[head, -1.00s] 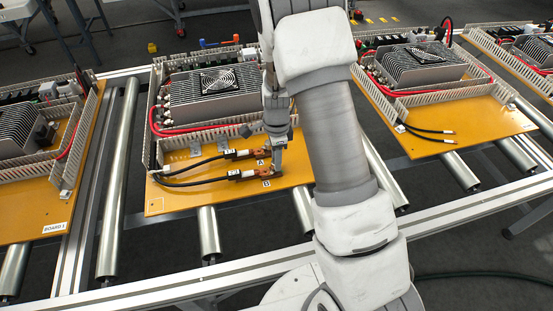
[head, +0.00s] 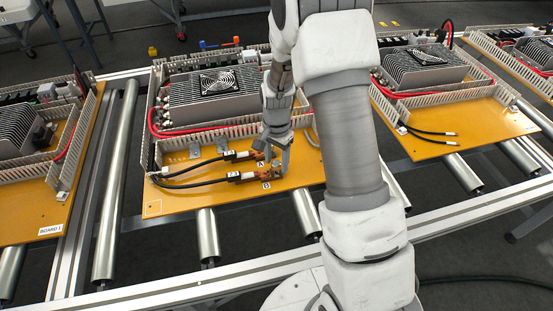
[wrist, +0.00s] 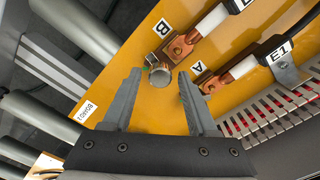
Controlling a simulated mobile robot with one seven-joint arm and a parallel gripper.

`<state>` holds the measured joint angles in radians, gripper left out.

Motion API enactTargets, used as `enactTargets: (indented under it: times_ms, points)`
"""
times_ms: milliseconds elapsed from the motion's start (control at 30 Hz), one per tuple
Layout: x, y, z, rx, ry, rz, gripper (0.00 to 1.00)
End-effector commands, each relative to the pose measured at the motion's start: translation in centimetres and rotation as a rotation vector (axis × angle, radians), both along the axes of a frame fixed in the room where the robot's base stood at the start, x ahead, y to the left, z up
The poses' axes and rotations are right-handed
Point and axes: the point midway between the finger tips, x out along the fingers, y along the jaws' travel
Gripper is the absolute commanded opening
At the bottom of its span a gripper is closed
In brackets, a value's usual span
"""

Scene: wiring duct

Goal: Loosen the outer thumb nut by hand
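A round silver thumb nut (wrist: 159,72) shows in the wrist view, beside the copper lug (wrist: 181,46) near label B (wrist: 162,28). My gripper (wrist: 160,77) is open, with one fingertip on each side of the nut. A gap shows on both sides, and I cannot tell how far the tips are above the board. A second copper lug (wrist: 212,80) lies by label A, right of the right finger. In the head view my gripper (head: 276,168) points down over the lug ends by labels A and B (head: 267,185). The nut is too small to make out there.
The orange board (head: 210,202) lies on rollers. Black cables (head: 190,184) run left from the lugs. A slotted wiring duct (head: 220,137) and a finned heat sink with a fan (head: 215,90) stand behind. The board's front strip is clear.

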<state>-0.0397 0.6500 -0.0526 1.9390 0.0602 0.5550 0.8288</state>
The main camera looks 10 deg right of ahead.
Motion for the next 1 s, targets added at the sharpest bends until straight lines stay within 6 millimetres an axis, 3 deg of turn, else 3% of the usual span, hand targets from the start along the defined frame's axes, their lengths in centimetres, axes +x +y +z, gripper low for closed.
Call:
enactTargets:
  times_ms: [267, 800, 1000]
  points:
    - [0.02, 0.02, 0.1, -0.001, -0.001, -0.022, 0.58]
    - [-0.12, -0.04, 0.44, -0.003, -0.001, -0.852, 0.58]
    - [-0.1, -0.05, 0.12, 0.0, -0.001, -0.959, 0.58]
